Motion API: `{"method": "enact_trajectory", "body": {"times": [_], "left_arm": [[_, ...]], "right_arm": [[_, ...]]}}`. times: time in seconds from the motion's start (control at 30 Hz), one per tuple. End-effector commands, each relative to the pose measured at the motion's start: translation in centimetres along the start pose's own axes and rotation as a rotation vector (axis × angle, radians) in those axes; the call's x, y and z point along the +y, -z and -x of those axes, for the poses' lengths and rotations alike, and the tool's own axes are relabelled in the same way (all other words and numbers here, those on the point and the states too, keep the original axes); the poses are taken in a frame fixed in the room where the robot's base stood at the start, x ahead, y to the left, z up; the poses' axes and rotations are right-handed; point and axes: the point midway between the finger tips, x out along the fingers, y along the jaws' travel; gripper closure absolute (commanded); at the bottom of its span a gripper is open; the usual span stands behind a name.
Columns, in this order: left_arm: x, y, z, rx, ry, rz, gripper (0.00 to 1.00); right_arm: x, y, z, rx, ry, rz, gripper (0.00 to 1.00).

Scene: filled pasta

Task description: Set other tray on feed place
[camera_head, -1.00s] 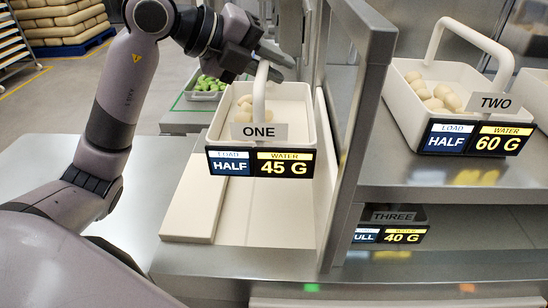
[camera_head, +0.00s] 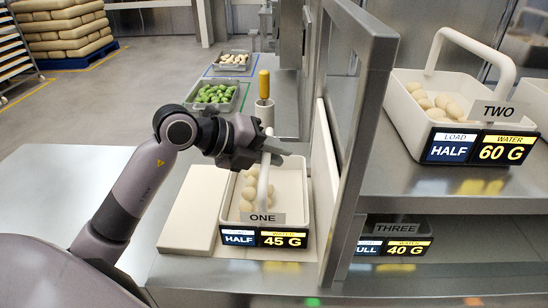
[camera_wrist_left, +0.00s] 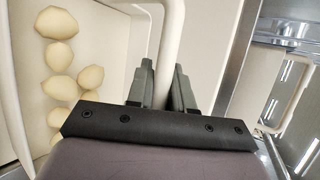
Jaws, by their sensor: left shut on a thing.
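Tray ONE (camera_head: 291,188), white with pale dough pieces, carries a label reading ONE, load half, water 45 g. My left gripper (camera_head: 270,152) is shut on its upright handle; the left wrist view shows the handle (camera_wrist_left: 168,45) between the fingers. The tray is level, low over or on the pale feed surface beside a cream board (camera_head: 193,212); I cannot tell if it touches. Tray TWO (camera_head: 402,112), labelled half and 60 g, stands on the upper shelf at right. My right gripper is not in view.
A metal frame post (camera_head: 362,130) stands close right of tray ONE. Tray THREE (camera_head: 395,228) is on the lower shelf. Behind are a yellow-handled tool in a white holder (camera_head: 264,108), a tray of green pieces (camera_head: 216,94) and another tray (camera_head: 232,62).

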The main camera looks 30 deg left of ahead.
Motion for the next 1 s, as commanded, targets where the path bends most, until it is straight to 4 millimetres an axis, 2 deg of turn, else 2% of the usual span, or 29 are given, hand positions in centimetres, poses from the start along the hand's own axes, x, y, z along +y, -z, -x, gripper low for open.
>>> {"method": "enact_trajectory", "body": {"times": [0.1, 0.47, 0.5, 0.53, 0.57, 0.87, 1.0], "left_arm": [[1.0, 0.2, -0.6, -0.002, 0.002, 0.001, 1.00], [1.4, 0.3, -0.8, -0.003, 0.002, -0.001, 1.00], [1.4, 0.3, -0.8, -0.001, -0.001, -0.001, 0.66], [1.3, 0.3, -0.8, -0.001, -0.001, -0.001, 0.56], [1.3, 0.3, -0.8, -0.001, -0.001, -0.001, 0.53], [1.2, 0.3, -0.7, -0.001, 0.000, -0.001, 0.53], [1.1, 0.1, 0.4, -0.005, 0.000, 0.000, 0.53]], "right_arm": [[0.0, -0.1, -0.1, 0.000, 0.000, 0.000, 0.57], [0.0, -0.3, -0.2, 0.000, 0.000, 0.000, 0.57], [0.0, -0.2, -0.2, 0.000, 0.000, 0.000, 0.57], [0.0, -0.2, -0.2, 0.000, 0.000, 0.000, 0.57], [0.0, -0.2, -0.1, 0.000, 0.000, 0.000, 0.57], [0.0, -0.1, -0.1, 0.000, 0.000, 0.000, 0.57], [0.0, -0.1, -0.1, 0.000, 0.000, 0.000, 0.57]]}}
